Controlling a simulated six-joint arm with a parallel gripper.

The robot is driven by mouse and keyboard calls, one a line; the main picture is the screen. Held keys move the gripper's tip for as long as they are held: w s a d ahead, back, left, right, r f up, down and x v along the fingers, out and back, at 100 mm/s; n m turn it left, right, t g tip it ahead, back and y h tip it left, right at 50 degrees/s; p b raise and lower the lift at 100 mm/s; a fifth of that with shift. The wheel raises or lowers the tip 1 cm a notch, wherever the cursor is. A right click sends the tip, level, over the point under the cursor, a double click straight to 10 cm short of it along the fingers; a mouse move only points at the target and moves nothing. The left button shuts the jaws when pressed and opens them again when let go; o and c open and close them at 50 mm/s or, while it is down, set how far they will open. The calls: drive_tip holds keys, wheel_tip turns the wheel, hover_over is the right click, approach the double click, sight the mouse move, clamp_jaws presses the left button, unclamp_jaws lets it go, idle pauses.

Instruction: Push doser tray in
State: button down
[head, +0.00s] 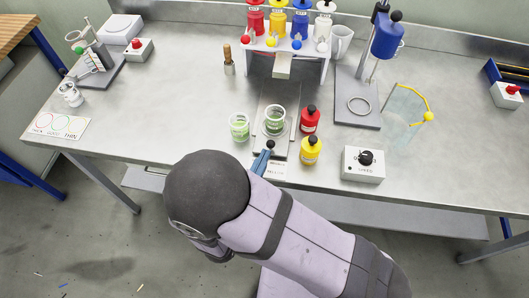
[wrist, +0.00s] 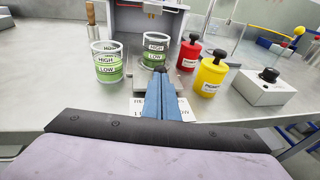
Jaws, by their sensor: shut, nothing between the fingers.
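The doser tray (head: 282,146) is a grey plate at the front end of a track that runs back under the white gantry (head: 326,66). A clear cup with green HIGH and LOW bands (head: 274,122) stands on it; it also shows in the wrist view (wrist: 154,48). A small dark knob (head: 270,144) is at the tray's front. My gripper (head: 266,152) is shut and empty, its blue fingers pointing at the knob. In the wrist view my gripper (wrist: 160,78) overlaps the knob, and I cannot tell whether they touch.
A second banded cup (head: 239,127) stands left of the tray. Red (head: 310,120) and yellow (head: 311,151) bottles stand close on the right, with a dial box (head: 363,164) beyond. The track between cup and gantry looks clear. Coloured bottles top the gantry.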

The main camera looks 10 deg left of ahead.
sight(273, 113)
drive_tip(key=shift+w+d+f, duration=0.15)
drive_tip(key=shift+w, duration=0.5)
drive_tip(key=w+b, duration=0.2)
drive_tip(key=w, duration=1.1)
drive_tip(key=shift+w, duration=0.25)
drive_tip(key=shift+r, duration=0.3)
drive_tip(key=shift+r, duration=0.1)
